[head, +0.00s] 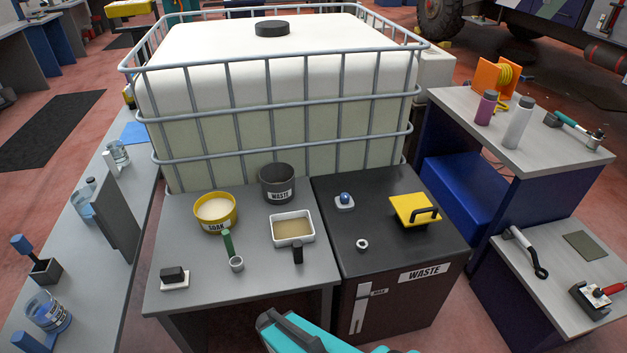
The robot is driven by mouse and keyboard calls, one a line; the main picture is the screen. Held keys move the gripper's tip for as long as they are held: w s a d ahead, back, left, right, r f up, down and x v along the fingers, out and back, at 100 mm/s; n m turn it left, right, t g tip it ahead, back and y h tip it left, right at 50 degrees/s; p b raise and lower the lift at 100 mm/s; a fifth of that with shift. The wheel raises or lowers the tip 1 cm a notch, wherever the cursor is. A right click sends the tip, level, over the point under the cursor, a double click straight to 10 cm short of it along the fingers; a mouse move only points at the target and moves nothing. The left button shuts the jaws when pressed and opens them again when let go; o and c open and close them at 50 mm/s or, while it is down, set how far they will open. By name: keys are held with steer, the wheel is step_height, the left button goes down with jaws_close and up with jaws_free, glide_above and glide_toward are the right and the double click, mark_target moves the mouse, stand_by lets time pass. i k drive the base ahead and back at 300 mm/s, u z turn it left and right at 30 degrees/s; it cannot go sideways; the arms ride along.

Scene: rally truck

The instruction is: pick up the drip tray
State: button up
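What looks like the drip tray (278,239) is a shallow white rectangular tray with a tan inside. It sits flat on the grey table, left of the dark waste cabinet. A small dark upright piece (297,253) stands at its front right side; I cannot tell whether it is joined to the tray. A teal and dark grey part of my arm shows at the bottom edge, in front of the table and well apart from the tray. My gripper's fingers are not in view.
Around the tray are a yellow soak bowl (215,225), a dark waste bin (277,184), a green-handled tool (228,243) and a black block (173,274). The caged white tank (280,110) stands behind. The waste cabinet (400,255) carries a yellow item (408,208). The table front is mostly clear.

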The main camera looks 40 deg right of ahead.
mark_target(294, 229)
steer(key=z, duration=0.65)
steer(key=k, duration=1)
steer(key=u, duration=0.05)
steer(key=i, duration=0.85)
steer(key=z, duration=0.05)
